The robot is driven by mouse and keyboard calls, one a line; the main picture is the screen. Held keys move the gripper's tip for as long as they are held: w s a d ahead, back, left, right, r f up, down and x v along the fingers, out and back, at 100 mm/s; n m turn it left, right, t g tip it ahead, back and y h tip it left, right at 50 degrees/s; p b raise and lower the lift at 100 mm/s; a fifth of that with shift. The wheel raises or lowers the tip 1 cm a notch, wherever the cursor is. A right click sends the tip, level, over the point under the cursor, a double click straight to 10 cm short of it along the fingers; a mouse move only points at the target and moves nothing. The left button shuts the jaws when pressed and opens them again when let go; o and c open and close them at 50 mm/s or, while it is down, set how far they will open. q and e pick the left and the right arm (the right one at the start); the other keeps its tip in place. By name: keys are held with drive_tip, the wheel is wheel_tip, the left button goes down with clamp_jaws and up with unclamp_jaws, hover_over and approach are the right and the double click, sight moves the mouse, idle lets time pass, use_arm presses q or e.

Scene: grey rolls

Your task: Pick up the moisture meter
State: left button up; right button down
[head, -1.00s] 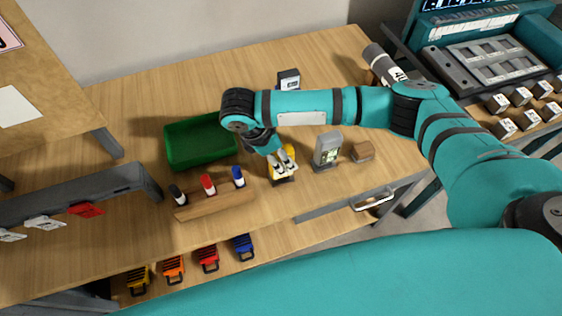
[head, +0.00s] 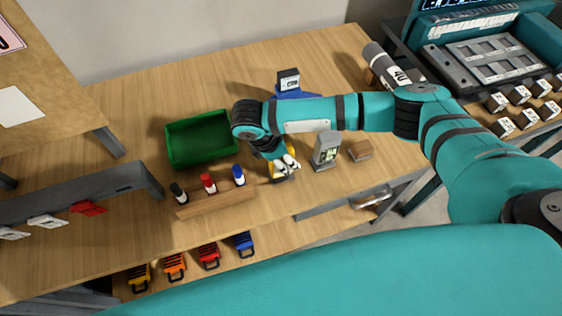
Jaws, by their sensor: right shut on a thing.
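My right gripper (head: 286,165) reaches down over the wooden workbench and is shut on a small yellow device, which I take to be the moisture meter (head: 274,171). Only some yellow edges show; my fingers and wrist hide the rest. A dark base shows just under it, and I cannot tell whether the device is still touching it. My left gripper is not in view.
A grey device with a screen (head: 326,150) stands close right of my gripper, with a brown block (head: 360,150) beyond. A wooden holder with three markers (head: 215,202) and a green bin (head: 201,139) are left. A blue stand (head: 296,93) is behind my arm.

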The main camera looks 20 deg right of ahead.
drive_tip(key=shift+r, duration=0.1)
drive_tip(key=shift+r, duration=0.5)
wheel_tip(320, 180, up, 2)
drive_tip(key=shift+w+b, duration=0.1)
drive_tip(key=shift+b, duration=0.45)
drive_tip(key=s+a+r, duration=0.2)
drive_tip(key=s, duration=1.4)
drive_tip(key=shift+b, duration=0.3)
drive_tip(key=c, duration=1.5)
unclamp_jaws()
drive_tip(key=shift+f, duration=0.1)
clamp_jaws()
wheel_tip(320, 180, up, 3)
drive_tip(key=p, duration=0.4)
drive_tip(key=shift+p, duration=0.3)
